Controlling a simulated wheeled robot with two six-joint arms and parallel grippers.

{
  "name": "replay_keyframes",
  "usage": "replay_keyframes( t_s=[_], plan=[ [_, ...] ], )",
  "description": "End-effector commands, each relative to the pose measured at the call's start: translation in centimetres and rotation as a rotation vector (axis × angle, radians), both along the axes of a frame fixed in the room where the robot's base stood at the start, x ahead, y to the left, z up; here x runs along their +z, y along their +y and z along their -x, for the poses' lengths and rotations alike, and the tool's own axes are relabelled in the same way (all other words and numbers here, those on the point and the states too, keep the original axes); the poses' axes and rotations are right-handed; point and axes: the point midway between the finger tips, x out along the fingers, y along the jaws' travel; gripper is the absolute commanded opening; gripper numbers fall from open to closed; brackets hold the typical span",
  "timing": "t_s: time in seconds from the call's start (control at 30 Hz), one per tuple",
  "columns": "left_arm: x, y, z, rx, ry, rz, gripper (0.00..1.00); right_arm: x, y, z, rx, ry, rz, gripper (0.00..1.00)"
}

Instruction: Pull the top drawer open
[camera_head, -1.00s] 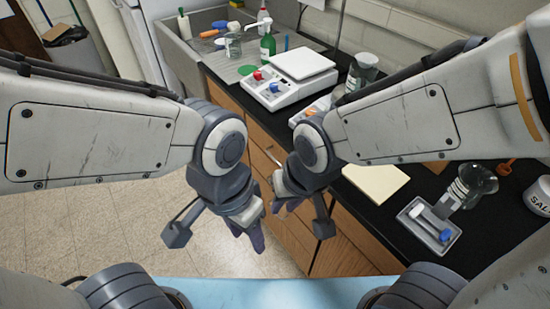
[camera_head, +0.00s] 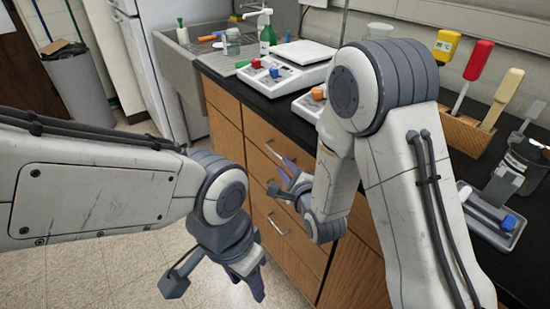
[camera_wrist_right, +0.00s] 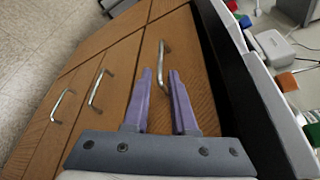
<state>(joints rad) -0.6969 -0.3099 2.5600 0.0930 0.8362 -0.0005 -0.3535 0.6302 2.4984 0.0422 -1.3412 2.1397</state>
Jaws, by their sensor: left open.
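The top drawer (camera_head: 262,137) is a wooden front just under the black countertop, and it looks closed. Its silver bar handle (camera_head: 272,152) is partly hidden by my right gripper (camera_head: 288,174). In the right wrist view the top drawer (camera_wrist_right: 193,50) is nearest the counter edge. Its handle (camera_wrist_right: 162,52) lies ahead of my right gripper (camera_wrist_right: 161,73), lined up with the gap between the purple fingers. The fingers are apart, and I cannot tell whether they reach past the bar. My left gripper (camera_head: 254,288) is open and empty, low in front of the cabinet.
Below are more drawers, with a second handle (camera_head: 279,223) and a third handle (camera_wrist_right: 62,106). The tiled floor (camera_head: 110,270) before the cabinet is clear.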

Motion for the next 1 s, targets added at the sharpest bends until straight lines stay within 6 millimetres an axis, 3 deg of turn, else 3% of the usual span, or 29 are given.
replay_keyframes(
  t_s=[0.3,0.5,0.9,0.97,1.0],
  plan=[
    [0.7,0.0,0.0,0.0,0.0,0.0,0.5,-1.1,1.7,-5.5,0.0,-0.002,0.003,0.25],
    [0.8,0.0,0.0,0.0,0.0,0.0,0.5,-1.7,2.5,-7.9,0.001,0.0,0.004,0.25],
    [0.8,0.0,0.0,0.0,0.0,0.0,0.5,-1.9,2.8,-8.6,0.001,0.001,0.005,0.25],
    [0.8,0.0,0.0,0.0,0.0,0.0,0.5,-1.9,2.8,-8.6,0.001,0.001,0.005,0.02],
    [0.8,0.0,0.0,0.0,0.0,0.0,0.5,-1.9,2.8,-8.6,0.001,0.001,0.005,0.0]
  ],
)
